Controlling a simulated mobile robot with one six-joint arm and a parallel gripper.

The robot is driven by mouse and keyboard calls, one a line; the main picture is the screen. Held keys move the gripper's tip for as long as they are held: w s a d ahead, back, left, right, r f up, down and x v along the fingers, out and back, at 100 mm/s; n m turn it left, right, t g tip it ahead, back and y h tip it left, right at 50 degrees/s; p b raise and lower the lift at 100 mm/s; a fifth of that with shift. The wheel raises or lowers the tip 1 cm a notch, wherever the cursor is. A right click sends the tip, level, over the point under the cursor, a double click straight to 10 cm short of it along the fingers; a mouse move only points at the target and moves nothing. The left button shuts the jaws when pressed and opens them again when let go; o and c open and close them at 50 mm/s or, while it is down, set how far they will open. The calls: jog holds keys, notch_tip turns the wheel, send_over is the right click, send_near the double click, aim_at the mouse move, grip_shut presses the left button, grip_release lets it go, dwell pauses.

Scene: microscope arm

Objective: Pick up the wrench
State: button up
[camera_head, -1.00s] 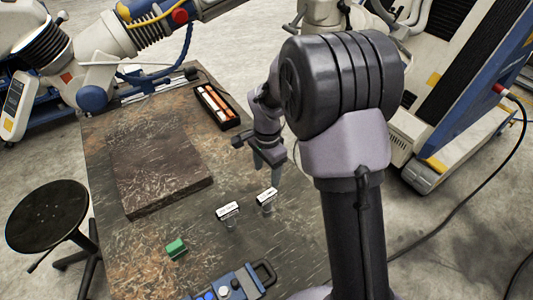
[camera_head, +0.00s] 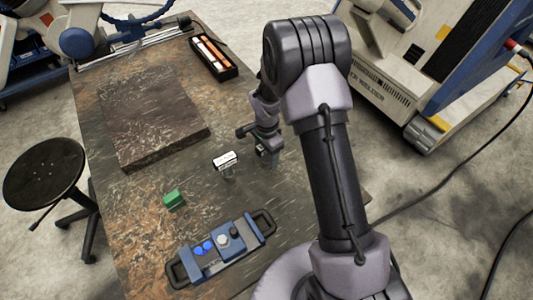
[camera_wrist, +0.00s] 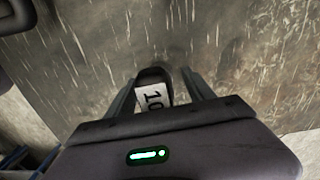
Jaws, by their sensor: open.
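I cannot make out a plainly wrench-shaped tool. My gripper (camera_head: 266,157) points down over the right part of the table in the head view. In the wrist view, my gripper (camera_wrist: 158,80) is open, its two dark fingers on either side of a small black piece with a white label (camera_wrist: 153,97) reading "10". I cannot tell whether the fingers touch it. A similar white-labelled piece (camera_head: 225,160) stands on the table just left of my gripper in the head view. In that view the piece between the fingers is mostly hidden by my gripper.
The table (camera_head: 150,220) bears a brown slab (camera_head: 150,120), a green block (camera_head: 174,200), a blue device with handles (camera_head: 222,249) and a black tray (camera_head: 214,57) of red and white items. A black stool (camera_head: 44,172) stands left. A machine (camera_head: 430,75) stands back right.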

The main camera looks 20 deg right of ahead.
jog(key=shift+r, duration=0.15)
grip_shut()
jog(key=shift+r, duration=0.1)
